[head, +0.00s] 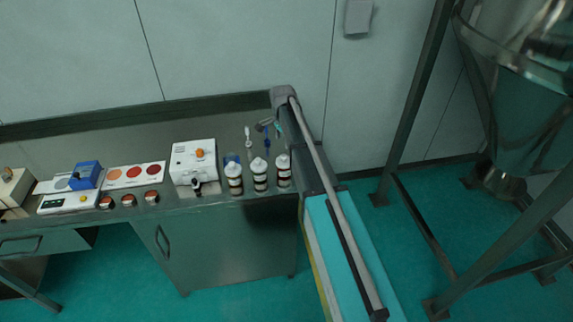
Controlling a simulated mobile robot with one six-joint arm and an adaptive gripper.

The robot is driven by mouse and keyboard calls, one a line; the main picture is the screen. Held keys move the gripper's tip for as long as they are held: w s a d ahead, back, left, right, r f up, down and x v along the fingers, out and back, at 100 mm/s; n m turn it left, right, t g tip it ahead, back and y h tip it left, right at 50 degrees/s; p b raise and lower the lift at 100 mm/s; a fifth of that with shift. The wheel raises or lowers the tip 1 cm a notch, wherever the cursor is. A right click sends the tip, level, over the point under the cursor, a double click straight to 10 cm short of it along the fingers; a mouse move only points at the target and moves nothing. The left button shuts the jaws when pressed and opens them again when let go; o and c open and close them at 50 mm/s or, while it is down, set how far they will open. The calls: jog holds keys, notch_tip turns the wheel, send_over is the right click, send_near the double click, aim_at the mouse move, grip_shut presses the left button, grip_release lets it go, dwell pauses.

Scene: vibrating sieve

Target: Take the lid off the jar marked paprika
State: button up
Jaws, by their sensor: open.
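Three jars with white tops, the left jar (235,178), the middle jar (260,174) and the right jar (284,170), stand upright in a row near the front edge of the steel counter. All three have white tops on and dark bands below. Their labels are too small to read, so I cannot tell which is marked paprika. I cannot make out my gripper in this view.
A white device (193,161) with an orange knob stands left of the jars. Small dishes of reddish powder (128,200), a colour card (135,175) and a scale (68,202) lie farther left. Several small tools (266,135) lie behind the jars.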

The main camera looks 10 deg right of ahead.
aim_at(284, 155)
jog(key=shift+f+b, duration=0.95)
jog(key=shift+f, duration=0.35)
jog(key=shift+f, duration=0.1)
jog(key=shift+s+d+f+b, duration=0.1)
jog(key=shift+f+b, duration=1.15)
jog(key=shift+b, duration=0.05)
jog(key=shift+s+f+b, duration=0.1)
jog(key=shift+f+b, duration=1.15)
jog(key=shift+b, duration=0.05)
jog(key=c, duration=0.9)
